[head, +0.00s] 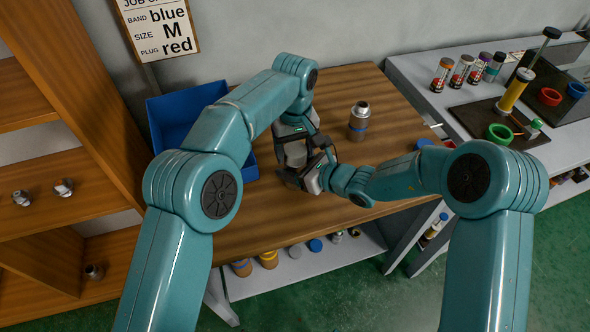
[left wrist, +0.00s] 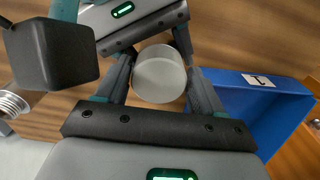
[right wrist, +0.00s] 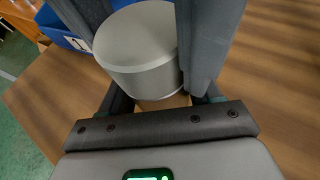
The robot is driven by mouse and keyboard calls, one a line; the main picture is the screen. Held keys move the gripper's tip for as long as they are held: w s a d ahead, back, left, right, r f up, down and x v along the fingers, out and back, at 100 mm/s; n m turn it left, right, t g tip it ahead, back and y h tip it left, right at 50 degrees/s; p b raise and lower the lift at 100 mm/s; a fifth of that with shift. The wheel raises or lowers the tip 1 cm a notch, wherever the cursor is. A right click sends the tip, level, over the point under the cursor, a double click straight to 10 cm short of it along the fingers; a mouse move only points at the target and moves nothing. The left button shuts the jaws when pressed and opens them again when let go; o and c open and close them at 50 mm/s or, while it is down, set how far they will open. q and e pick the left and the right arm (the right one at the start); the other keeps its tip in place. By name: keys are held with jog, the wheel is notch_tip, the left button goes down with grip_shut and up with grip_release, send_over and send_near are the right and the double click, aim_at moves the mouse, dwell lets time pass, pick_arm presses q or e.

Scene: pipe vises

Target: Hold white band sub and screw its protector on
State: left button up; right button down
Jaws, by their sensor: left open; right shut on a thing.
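A plain pale grey cylinder (head: 296,152) is where my two grippers meet, above the table's left middle. My right gripper (head: 310,172) is shut on it, with the cylinder between its fingers in the right wrist view (right wrist: 140,50). My left gripper (head: 294,138) comes from above, open, its fingers on either side of the cylinder's round end in the left wrist view (left wrist: 160,75). I cannot tell whether they touch it. No white band shows, and I cannot tell whether this is the sub, its protector or both together.
A silver sub with a blue band (head: 359,118) stands upright on the wooden table (head: 270,220). A blue cap (head: 424,144) lies near the right edge. A blue bin (head: 180,118) stands at the left. A job card (head: 160,25) hangs above. A side bench (head: 415,85) holds bottles and coloured rings.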

pick_arm(q)
jog(key=c, duration=0.8)
jog(key=o, duration=1.1)
jog(key=shift+r, duration=2.3)
jog(key=o, duration=0.3)
pick_arm(e)
jog(key=shift+c, duration=0.7)
grip_release()
jog(key=shift+d, duration=0.1)
